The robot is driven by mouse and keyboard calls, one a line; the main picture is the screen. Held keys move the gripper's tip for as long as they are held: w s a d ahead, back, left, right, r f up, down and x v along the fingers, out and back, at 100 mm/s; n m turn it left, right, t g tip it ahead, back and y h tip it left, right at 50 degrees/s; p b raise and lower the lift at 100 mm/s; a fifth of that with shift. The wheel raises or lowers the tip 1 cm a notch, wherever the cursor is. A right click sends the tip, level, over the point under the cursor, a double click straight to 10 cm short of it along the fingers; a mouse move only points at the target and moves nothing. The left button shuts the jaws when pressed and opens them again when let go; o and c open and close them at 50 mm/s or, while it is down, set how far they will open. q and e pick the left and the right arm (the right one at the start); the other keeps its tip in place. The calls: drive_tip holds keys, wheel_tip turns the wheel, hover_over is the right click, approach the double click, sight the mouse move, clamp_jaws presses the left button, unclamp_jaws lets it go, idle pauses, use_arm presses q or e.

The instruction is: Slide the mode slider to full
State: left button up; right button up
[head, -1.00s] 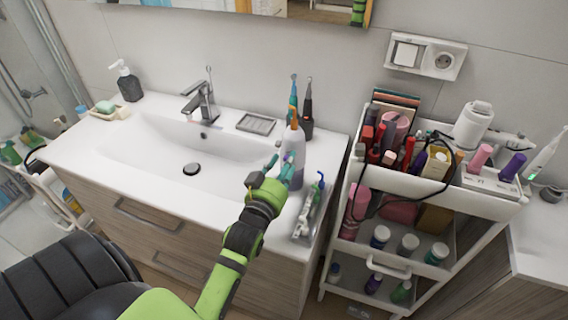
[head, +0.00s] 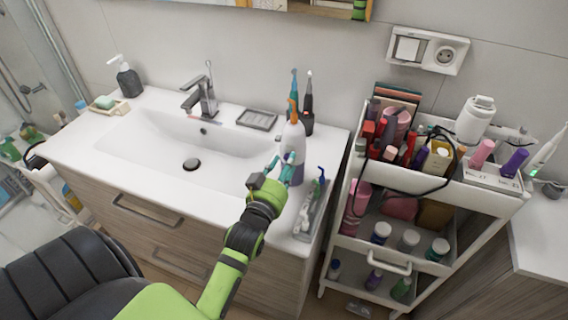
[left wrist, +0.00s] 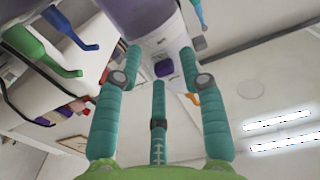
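A white upright device (head: 293,142) with a purple lower part and an orange tip stands near the right end of the washbasin counter. In the left wrist view its white body (left wrist: 152,47) shows close up, with a small purple piece (left wrist: 163,67) that looks like the slider. Its setting cannot be read. My left gripper (head: 284,172) is at the device's front. Its teal fingers (left wrist: 160,80) are spread apart, two near the device's sides and one between them. Contact cannot be made out. My right gripper is not in view.
A clear tray (head: 310,212) with toothbrush and tube stands just right of my left gripper. Dark and teal toothbrushes (head: 307,104) stand behind the device. The basin (head: 165,150) at left is free. A loaded white cart (head: 450,190) stands to the right.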

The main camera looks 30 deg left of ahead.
use_arm(q)
drive_tip(key=v, duration=1.2)
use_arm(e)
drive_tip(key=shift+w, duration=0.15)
use_arm(q)
drive_tip(key=shift+r, duration=0.1)
idle(0.3)
